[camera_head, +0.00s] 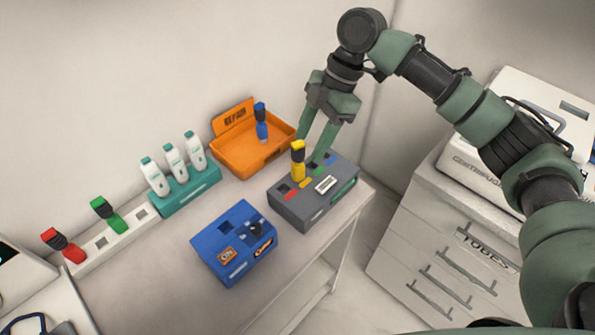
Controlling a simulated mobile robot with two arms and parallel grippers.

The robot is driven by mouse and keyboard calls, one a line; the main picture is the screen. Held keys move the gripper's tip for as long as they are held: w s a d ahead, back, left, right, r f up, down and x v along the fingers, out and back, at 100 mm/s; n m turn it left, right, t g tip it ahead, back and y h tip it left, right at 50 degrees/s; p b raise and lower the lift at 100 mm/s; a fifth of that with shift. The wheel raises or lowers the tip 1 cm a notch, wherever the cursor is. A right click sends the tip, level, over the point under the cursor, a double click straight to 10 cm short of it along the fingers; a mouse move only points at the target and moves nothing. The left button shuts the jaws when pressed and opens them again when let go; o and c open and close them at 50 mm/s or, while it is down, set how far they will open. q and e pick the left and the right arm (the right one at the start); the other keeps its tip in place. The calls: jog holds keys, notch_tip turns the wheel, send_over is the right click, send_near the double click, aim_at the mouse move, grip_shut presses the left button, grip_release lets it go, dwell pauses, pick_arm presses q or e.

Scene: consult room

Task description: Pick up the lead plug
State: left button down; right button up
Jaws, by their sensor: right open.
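Several coloured plugs are in view, and I cannot tell which is the lead plug. A blue plug (262,128) stands in the orange REPAIR tray (235,163). A green plug (108,215) and a red plug (67,246) sit in a white socket strip (128,231). My left gripper is out of view.
A teal rack (186,198) holds white bottles at the wall. A drawer cabinet (425,265) with a centrifuge (480,150) stands at right, across a gap. The table's front is clear.

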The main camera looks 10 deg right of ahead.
aim_at(298, 166)
jog(key=shift+s+a+f, duration=0.1)
jog(key=shift+s+f, duration=0.15)
jog(key=shift+f, duration=0.15)
jog(key=shift+p+x, duration=0.45)
jog(key=shift+x, duration=0.35)
jog(key=p+x, duration=0.1)
jog(key=x, duration=0.3)
jog(key=shift+a+f+p, duration=0.15)
jog(key=shift+a+p, duration=0.25)
jog(key=shift+a, duration=0.05)
jog(key=shift+f, duration=0.35)
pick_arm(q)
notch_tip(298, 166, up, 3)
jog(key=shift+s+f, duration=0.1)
pick_arm(e)
grip_shut()
